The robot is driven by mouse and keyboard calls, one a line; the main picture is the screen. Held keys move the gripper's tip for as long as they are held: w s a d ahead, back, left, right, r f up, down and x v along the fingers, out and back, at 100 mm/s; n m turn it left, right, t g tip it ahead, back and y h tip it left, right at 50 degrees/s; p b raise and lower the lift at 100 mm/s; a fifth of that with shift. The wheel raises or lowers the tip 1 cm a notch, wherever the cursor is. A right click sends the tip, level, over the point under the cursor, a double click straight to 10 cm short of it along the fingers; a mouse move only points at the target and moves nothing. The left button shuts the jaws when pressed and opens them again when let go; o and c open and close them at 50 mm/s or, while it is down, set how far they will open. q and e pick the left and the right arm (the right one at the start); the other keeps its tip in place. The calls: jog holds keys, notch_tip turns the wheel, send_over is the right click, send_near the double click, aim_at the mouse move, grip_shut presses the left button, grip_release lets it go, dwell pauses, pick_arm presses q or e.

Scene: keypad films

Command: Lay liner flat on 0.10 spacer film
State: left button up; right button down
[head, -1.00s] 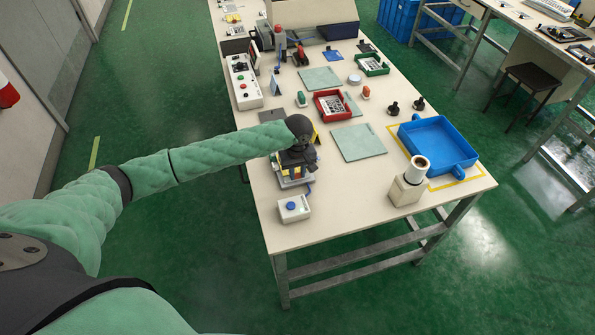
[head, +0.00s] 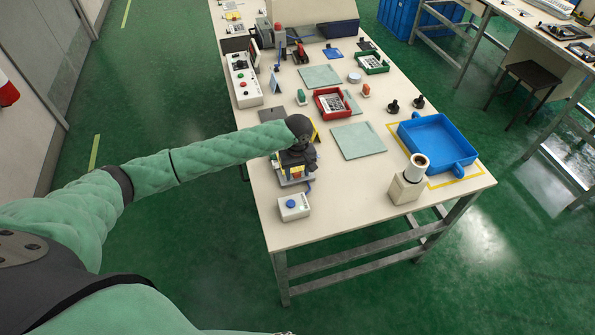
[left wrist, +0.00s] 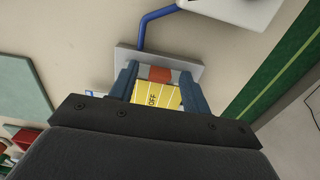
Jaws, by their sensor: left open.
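My left gripper (head: 296,170) is over a small fixture (head: 283,184) near the table's front left corner. In the left wrist view its two blue-grey fingers (left wrist: 160,78) stand apart, open. Between them lies a yellow piece with dark lines and printed marks (left wrist: 158,96), beside an orange-brown block (left wrist: 160,74) on the grey plate of the fixture (left wrist: 126,54). I cannot read the marks as 0.10, nor tell whether the yellow piece is the spacer film. No liner can be made out for sure; the gripper hides much of the fixture. My right gripper is not in view.
A pale green mat (head: 358,141), a red tray (head: 332,103), a blue bin (head: 437,143) and a beige stand with a roll (head: 409,182) are to the right.

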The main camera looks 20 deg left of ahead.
pick_arm(q)
jog(key=shift+r+b, duration=0.45)
jog(key=shift+r, duration=0.3)
notch_tip(320, 180, up, 3)
jog(key=shift+r+b, duration=0.15)
jog(key=shift+b, duration=0.5)
jog(key=shift+r+b, duration=0.3)
jog(key=shift+r, duration=1.25)
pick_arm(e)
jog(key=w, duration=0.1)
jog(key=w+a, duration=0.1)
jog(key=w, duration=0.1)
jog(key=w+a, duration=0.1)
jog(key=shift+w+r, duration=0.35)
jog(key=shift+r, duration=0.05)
pick_arm(q)
jog(key=shift+f, duration=0.1)
